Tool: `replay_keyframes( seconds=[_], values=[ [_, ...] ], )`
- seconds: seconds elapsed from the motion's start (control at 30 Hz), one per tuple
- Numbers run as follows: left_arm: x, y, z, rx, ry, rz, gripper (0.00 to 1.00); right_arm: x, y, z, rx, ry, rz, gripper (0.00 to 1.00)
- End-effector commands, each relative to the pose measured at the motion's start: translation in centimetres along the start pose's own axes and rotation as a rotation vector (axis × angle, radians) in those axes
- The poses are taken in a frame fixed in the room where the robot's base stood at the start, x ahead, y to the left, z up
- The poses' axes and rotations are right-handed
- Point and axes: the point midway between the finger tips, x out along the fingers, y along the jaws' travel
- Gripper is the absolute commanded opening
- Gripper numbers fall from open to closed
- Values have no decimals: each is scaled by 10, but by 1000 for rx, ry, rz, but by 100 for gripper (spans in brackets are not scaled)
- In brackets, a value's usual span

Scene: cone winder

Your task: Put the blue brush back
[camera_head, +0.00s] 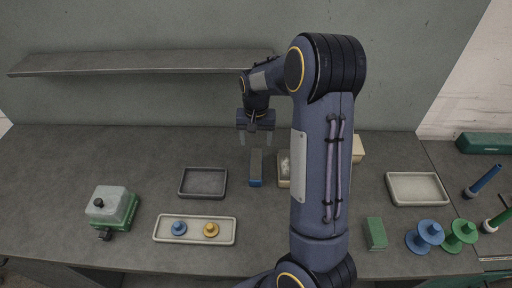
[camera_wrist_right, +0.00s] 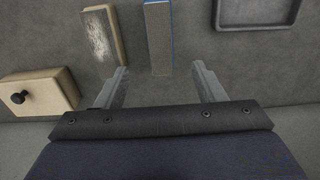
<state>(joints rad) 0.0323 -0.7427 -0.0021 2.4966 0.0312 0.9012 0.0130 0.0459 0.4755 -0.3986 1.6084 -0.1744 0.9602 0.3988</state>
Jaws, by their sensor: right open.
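A narrow block with a grey top and blue sides, which looks like the blue brush (camera_head: 256,165), lies on the table near the middle. It also shows at the top of the right wrist view (camera_wrist_right: 158,40). My right gripper (camera_head: 255,139) is open and empty behind the brush, seen from the head. In the wrist view its two fingers (camera_wrist_right: 161,82) are spread, with the near end of the brush lined up between them. I cannot tell the exact height of the fingertips above the table. My left gripper is not in view.
A wooden-sided block with a whitish top (camera_wrist_right: 102,34) lies beside the brush. A knobbed beige box (camera_wrist_right: 42,92) and a dark tray (camera_head: 182,193) are near. A beige tray (camera_head: 163,238) holds two knobs. A shelf (camera_head: 140,62) hangs behind. My right arm hides part of the table.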

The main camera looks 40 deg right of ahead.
Motion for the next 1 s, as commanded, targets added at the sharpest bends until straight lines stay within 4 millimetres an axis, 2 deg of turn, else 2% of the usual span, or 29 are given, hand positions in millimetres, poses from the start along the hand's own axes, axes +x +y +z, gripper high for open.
replay_keyframes(
  seconds=[0.23,0.37,0.5,0.7,0.9,1.0],
  values=[
    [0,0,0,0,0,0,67,-26,0,4,-5,2,-15,63],
    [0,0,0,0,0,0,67,-49,-1,29,-40,12,-95,63],
    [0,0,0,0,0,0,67,-85,-3,81,-126,45,-232,63],
    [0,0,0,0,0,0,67,-121,-2,168,-287,132,-397,63],
    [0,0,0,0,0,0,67,-126,3,245,-441,243,-486,63],
    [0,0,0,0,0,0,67,-121,5,269,-492,284,-503,63]
  ],
)
